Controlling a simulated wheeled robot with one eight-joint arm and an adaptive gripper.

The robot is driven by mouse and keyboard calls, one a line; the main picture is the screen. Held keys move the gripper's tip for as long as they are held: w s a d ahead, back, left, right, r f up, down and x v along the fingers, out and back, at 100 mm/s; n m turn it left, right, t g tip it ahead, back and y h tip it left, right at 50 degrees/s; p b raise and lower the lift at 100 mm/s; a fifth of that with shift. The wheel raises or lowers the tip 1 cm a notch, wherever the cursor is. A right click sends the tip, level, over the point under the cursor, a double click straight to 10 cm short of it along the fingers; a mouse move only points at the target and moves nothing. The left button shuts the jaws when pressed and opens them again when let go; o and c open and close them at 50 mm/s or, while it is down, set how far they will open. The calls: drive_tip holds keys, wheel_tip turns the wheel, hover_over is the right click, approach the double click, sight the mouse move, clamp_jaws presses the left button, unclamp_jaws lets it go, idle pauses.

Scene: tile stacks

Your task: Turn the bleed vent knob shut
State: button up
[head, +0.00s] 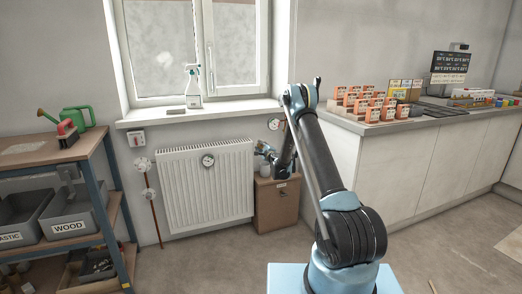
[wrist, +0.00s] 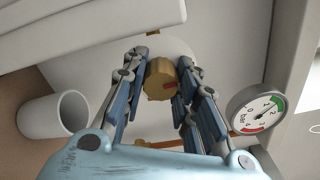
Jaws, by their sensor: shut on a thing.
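The bleed vent knob (wrist: 157,86) is a short brass cylinder with a red mark, in the middle of the wrist view, in front of a round pale plate (wrist: 178,48). My gripper (wrist: 160,74) is shut on it, with one blue-grey finger on each side. In the head view my gripper (head: 270,160) is low beside the right end of the white radiator (head: 190,190). The knob cannot be made out there. How far the knob is turned is unclear.
A pressure gauge (wrist: 258,106) marked "bar" is close right of my fingers in the wrist view. A white cup (wrist: 52,114) is at left. A brown cabinet (head: 277,208) stands below my gripper, with a white counter (head: 390,165) to its right.

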drive_tip(key=shift+w+d, duration=0.1)
drive_tip(key=shift+d, duration=0.15)
drive_tip(key=o, duration=0.8)
drive_tip(key=shift+f, duration=0.15)
drive_tip(key=shift+a, duration=0.1)
drive_tip(key=v, duration=1.2)
